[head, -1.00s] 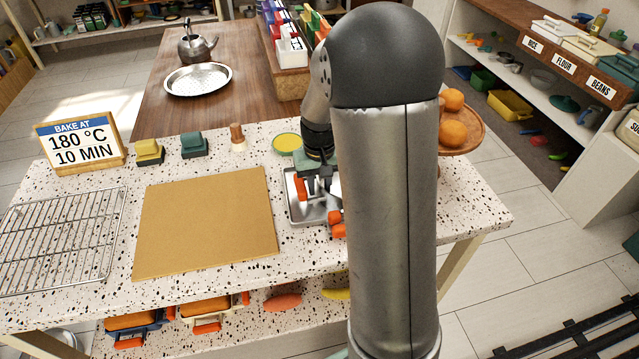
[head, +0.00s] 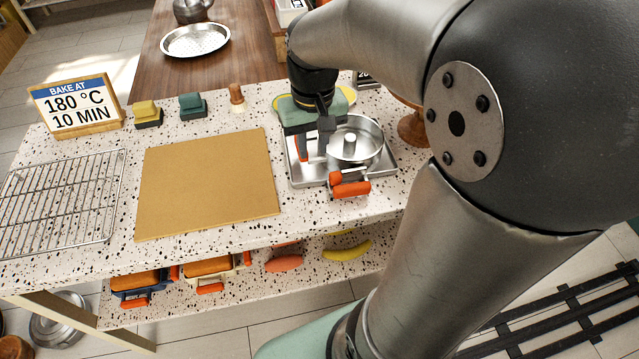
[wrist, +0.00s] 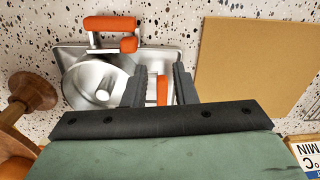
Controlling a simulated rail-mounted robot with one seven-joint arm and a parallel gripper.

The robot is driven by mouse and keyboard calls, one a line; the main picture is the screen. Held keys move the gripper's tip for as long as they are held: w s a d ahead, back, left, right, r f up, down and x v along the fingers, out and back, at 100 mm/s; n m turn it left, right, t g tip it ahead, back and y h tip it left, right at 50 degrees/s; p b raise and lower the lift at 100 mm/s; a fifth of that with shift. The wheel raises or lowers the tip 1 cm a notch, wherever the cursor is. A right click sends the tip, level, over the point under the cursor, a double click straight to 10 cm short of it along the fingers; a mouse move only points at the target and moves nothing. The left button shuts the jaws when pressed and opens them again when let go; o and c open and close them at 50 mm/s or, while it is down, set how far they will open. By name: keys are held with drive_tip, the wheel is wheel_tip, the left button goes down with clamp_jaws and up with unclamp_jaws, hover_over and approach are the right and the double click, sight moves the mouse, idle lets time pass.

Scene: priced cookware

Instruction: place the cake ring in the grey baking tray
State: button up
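The grey baking tray (head: 308,172) lies on the speckled counter, right of the brown mat. The cake ring (head: 368,153), a round silver pan with a central tube, stands upright over the tray's right part and looks to be inside it. In the wrist view the cake ring (wrist: 83,97) is left of my gripper (wrist: 158,70). The fingers are apart, with an orange handle (wrist: 162,92) showing between them and a gap at its sides. In the head view my gripper (head: 313,150) is low over the tray's left part. Whether the ring rests flat is hard to tell.
A second orange handle (head: 350,189) on a metal bracket is at the tray's front edge. A wooden stand (head: 412,130) is close on the right. The brown mat (head: 208,185) is bare, and a wire rack (head: 62,200) lies at the left.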

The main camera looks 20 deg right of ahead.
drive_tip(key=s+a+f, duration=0.2)
drive_tip(key=s, duration=0.4)
drive_tip(key=s+a+f+n, duration=0.1)
drive_tip(key=s+a+f, duration=0.1)
drive_tip(key=s, duration=0.4)
drive_tip(key=shift+s, duration=0.25)
drive_tip(key=shift+f, duration=0.1)
